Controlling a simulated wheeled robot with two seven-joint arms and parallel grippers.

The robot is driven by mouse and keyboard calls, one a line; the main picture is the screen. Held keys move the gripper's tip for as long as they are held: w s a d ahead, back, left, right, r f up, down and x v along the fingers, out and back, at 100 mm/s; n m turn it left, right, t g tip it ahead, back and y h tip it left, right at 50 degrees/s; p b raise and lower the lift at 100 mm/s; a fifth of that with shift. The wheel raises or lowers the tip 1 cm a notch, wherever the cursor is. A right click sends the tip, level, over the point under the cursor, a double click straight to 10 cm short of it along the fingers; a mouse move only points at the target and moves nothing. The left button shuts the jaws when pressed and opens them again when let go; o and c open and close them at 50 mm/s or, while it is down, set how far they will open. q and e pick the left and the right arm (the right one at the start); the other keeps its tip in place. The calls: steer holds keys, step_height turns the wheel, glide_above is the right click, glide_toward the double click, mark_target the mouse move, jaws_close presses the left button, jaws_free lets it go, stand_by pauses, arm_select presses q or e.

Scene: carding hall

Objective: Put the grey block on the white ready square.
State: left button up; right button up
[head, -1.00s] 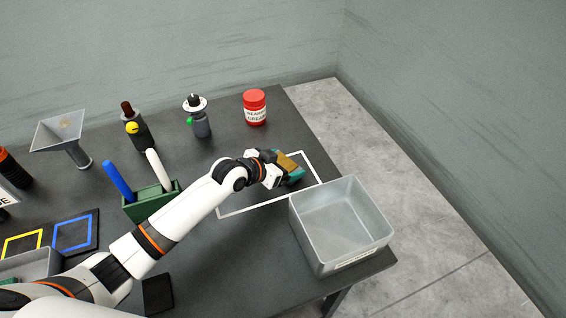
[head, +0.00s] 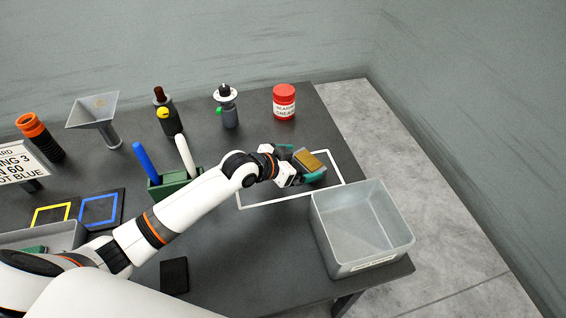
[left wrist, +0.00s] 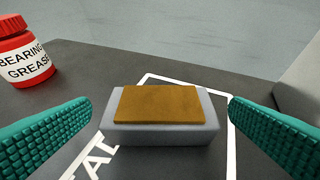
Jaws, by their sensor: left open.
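The grey block (head: 311,161) has a brown top layer. It appears to rest on the table inside a white outlined square (head: 273,203), near its right side. In the left wrist view the block (left wrist: 160,133) lies between the fingers, with the white outline (left wrist: 232,150) behind and to its right. White letters on the table, partly hidden, show at its left. My left gripper (head: 309,163) has teal ridged fingers. They are open, one on each side of the block, with a clear gap to each side in the left wrist view (left wrist: 160,112). My right gripper is out of view.
A grey open bin (head: 360,262) stands right of the square. A red grease jar (head: 284,104), an oiler (head: 229,110), a dark bottle (head: 167,115) and a funnel (head: 95,115) stand along the back. Blue and yellow outlined squares lie left.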

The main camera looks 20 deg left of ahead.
arm_select(q)
steer(key=v, duration=0.8)
